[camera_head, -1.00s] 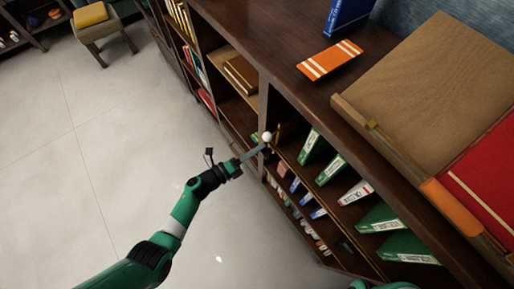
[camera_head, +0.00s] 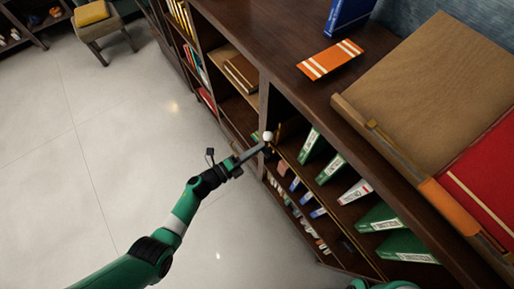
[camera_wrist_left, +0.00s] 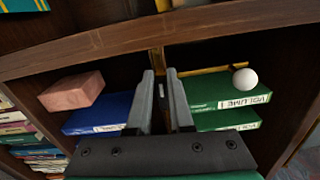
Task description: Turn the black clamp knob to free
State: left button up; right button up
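My left gripper (camera_head: 264,145) is at the front of a dark bookcase, close to a white ball (camera_head: 268,136) and a thin brass-coloured bar. In the left wrist view its two grey fingers (camera_wrist_left: 160,74) stand a narrow gap apart. A dark strip shows in the gap; I cannot tell whether it is the black clamp knob or the shelf's upright. The white ball (camera_wrist_left: 244,78) and the brass bar (camera_wrist_left: 205,71) lie right of the fingers there, apart from them. I cannot clearly make out a black knob. My right gripper is not in view.
The bookcase top (camera_head: 232,22) holds an orange striped book (camera_head: 330,60), a blue book (camera_head: 346,14) and a large brown board (camera_head: 430,75). A pink block (camera_wrist_left: 72,92) lies left of the fingers. Open floor (camera_head: 70,150) is at left.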

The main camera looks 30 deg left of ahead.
pick_arm(q)
jog(key=o, duration=0.3)
jog(key=shift+o, duration=0.2)
jog(key=p+v, duration=0.3)
jog(key=v, duration=0.8)
jog(key=shift+s+p, duration=0.3)
jog(key=shift+p, duration=0.05)
jog(key=shift+a, duration=0.15)
